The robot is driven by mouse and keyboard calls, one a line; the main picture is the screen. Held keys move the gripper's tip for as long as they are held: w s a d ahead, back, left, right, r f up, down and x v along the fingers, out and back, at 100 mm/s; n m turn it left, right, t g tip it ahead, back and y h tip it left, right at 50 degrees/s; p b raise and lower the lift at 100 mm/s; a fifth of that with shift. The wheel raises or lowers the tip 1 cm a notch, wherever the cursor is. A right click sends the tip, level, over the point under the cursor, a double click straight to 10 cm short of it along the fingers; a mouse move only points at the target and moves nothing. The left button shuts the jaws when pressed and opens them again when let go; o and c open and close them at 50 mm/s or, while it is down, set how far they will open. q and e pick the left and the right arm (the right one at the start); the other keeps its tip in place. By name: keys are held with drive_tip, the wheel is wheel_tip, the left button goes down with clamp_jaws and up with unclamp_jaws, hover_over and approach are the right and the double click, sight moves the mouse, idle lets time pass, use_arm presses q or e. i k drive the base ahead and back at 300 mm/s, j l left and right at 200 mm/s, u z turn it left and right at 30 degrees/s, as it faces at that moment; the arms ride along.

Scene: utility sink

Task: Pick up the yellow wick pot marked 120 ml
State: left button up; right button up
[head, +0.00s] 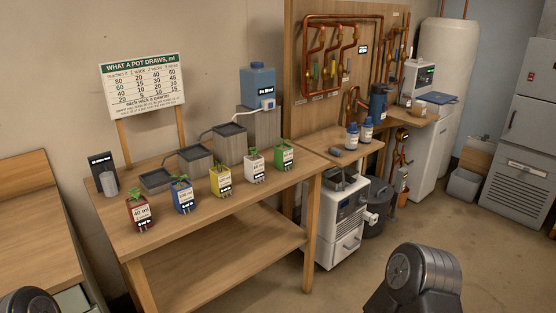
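The yellow pot (221,184) stands upright on the wooden bench (150,247), in the middle of a row of small potted plants. It has a white label whose figures are too small for me to read surely. A red pot (139,215) and a blue pot (183,201) stand to its left. A white pot (255,169) and a green pot (284,158) stand to its right. Each holds a green seedling and has pale wicks at its lower front. Only dark, rounded parts of my arms show at the bottom edge; neither gripper is in view.
Behind the pots are stepped grey trays (195,159), a blue water tank (258,86) with a white tube, and a sign (143,84) on wooden posts. A dark box (103,172) and grey cylinder (108,185) stand at the bench's left. A lower shelf (225,265) looks empty.

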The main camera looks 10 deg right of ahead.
sight(220, 177)
drive_tip(key=i+j, duration=0.9)
drive_tip(key=i, duration=0.15)
drive_tip(key=i+j+z, duration=0.1)
drive_tip(key=z, duration=1.75)
